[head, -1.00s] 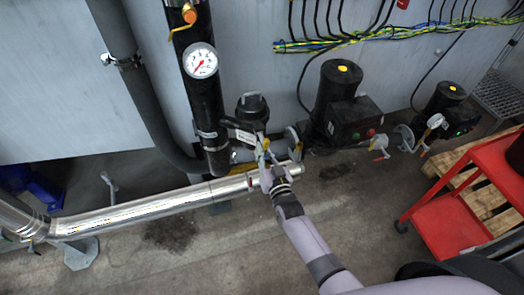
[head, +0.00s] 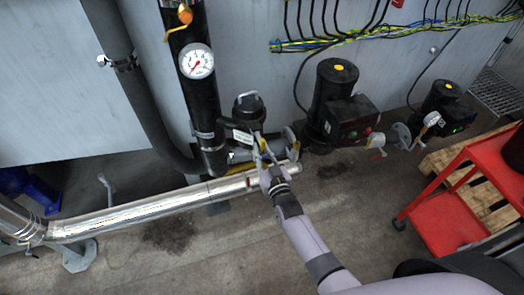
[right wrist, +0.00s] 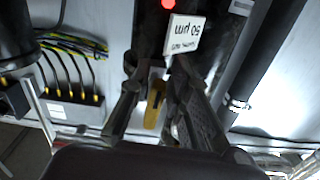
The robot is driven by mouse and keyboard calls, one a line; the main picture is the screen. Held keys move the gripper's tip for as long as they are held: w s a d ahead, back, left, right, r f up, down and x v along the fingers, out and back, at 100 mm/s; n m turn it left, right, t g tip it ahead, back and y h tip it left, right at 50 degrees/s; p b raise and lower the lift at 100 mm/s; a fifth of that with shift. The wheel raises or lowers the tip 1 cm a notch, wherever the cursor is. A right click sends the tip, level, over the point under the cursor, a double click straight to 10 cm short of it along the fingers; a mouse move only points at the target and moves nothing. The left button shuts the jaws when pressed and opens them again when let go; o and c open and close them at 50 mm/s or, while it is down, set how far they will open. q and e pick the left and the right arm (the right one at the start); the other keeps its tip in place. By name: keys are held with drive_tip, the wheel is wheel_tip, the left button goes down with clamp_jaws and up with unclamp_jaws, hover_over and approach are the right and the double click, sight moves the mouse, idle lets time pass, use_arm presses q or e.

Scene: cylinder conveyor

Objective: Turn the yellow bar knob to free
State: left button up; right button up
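The yellow bar knob (right wrist: 154,104) shows in the right wrist view as a short upright yellow bar, seen between the two fingers of my right gripper (right wrist: 157,68). The fingers are apart, with a gap visible beside the bar; I cannot tell whether either touches it. In the head view my right gripper (head: 262,152) is at the black-topped filter unit (head: 249,108), just above the shiny pipe. There its fingers largely hide the knob. My left gripper is not in view.
A white label (right wrist: 184,34) hangs just beyond the fingertips. A pressure gauge (head: 197,62) sits on the black vertical pipe. The shiny pipe (head: 140,212) runs low to the left. Black pumps (head: 334,92) and a red cart (head: 445,218) stand right. Floor in front is open.

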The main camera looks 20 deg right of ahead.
drive_tip(key=shift+o, duration=1.3)
drive_tip(key=shift+s, duration=0.1)
drive_tip(key=s, duration=1.1)
drive_tip(key=shift+s+d, duration=0.2)
drive_tip(key=shift+s, duration=0.15)
